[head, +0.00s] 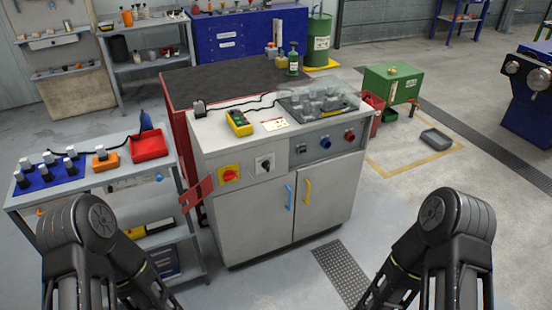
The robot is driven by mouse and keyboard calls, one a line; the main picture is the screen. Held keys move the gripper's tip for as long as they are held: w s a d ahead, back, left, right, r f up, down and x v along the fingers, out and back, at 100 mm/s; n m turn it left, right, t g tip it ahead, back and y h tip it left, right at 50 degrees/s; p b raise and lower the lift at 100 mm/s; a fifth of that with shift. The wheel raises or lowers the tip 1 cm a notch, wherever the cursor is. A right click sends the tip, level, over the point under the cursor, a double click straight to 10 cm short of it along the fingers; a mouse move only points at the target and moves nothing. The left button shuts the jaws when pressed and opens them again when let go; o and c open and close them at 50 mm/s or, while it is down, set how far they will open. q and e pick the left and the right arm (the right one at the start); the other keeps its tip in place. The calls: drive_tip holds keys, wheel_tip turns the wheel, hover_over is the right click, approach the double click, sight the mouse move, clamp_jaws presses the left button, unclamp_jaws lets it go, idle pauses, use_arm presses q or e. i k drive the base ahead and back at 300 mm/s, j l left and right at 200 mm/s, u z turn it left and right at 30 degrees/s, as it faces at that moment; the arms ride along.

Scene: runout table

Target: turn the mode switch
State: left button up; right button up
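The mode switch looks to be the black rotary knob on a white square plate (265,164), on the upper front panel of the grey cabinet (240,216). Its exact pointer angle is too small to tell. To its left is a red rotary knob on a yellow plate (230,174). To its right, the panel has small dark switches, a blue knob (325,143) and a red knob (349,135). Both my arms show at the bottom corners, well short of the cabinet. Neither gripper is in view, and nothing touches the switch.
The cabinet doors have a blue handle (290,197) and a yellow handle (307,192). A red plate (197,193) sticks out at its left edge. A side table holds a red bin (150,146). A yellow handheld device (239,123) lies on top.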

sight(266, 164)
drive_tip(key=i+l+z, duration=0.2)
drive_tip(key=i, duration=0.3)
drive_tip(key=i+l+z, duration=0.2)
drive_tip(key=i, duration=0.3)
drive_tip(key=i+l, duration=0.15)
drive_tip(key=l, duration=0.2)
drive_tip(key=i+l, duration=0.15)
drive_tip(key=l, duration=0.25)
drive_tip(key=z, duration=0.05)
